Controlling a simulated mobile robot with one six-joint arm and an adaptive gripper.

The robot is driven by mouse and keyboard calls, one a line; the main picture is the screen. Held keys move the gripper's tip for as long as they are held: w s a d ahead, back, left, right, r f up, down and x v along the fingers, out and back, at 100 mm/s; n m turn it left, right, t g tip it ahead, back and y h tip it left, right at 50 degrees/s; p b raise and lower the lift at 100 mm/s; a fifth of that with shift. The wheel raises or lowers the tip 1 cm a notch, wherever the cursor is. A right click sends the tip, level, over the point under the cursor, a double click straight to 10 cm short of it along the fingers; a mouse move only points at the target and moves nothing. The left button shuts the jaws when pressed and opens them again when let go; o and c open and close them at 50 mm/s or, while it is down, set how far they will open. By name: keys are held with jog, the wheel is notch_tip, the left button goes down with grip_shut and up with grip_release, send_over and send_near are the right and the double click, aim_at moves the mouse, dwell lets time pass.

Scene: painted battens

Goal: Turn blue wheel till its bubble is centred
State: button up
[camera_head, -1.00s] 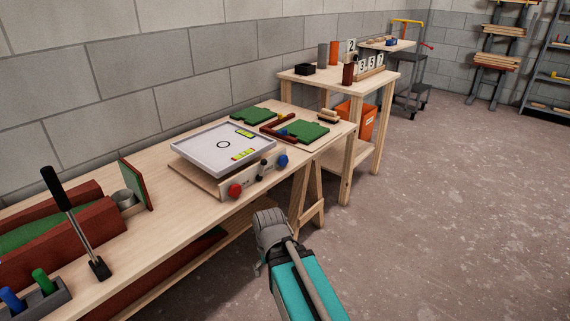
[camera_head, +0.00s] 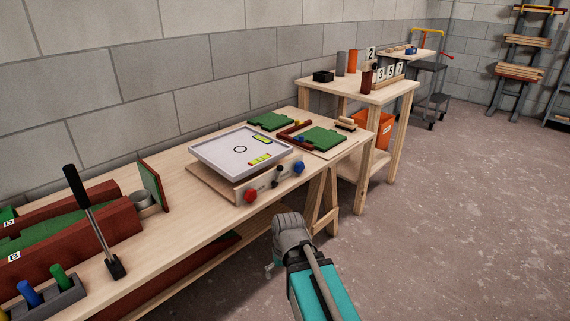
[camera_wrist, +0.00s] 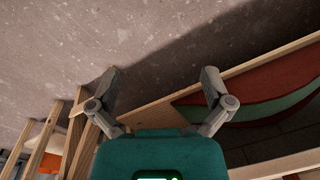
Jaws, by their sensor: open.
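The blue wheel (camera_head: 299,167) is on the right of the front panel of a wooden base, under a tilted white tray (camera_head: 212,164). A red wheel (camera_head: 250,196) is at the panel's left, with a black knob (camera_head: 279,171) between. Two yellow-green vials, a nearer one (camera_head: 261,159) and a farther one (camera_head: 262,139), lie on the tray; their bubbles are too small to read. My gripper (camera_wrist: 161,75) is open and empty in the wrist view, low beside the bench and apart from the wheel. In the head view its fingers are mostly hidden by the wrist.
The workbench (camera_head: 180,242) runs along the block wall. A lever (camera_head: 92,219) stands at its near left. Green puzzle-like boards (camera_head: 323,138) lie at its far end. A second table (camera_head: 345,88) stands beyond. The concrete floor (camera_head: 450,230) at right is clear.

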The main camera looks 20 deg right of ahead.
jog(key=w+d+n+t+y+b, duration=0.15)
jog(key=w+y, duration=0.25)
jog(key=w, duration=0.4)
jog(key=t+y+b, duration=0.4)
jog(key=t+b, duration=0.1)
jog(key=t, duration=0.9)
send_near(302, 167)
jog(key=v, duration=0.4)
jog(key=shift+w+a+r+n, duration=0.15)
jog(key=shift+r+n, duration=0.1)
jog(key=shift+w+a, duration=0.1)
jog(key=shift+w, duration=0.05)
jog(key=x, duration=1.3)
jog(key=shift+w+a+f, duration=0.15)
jog(key=shift+w, duration=0.05)
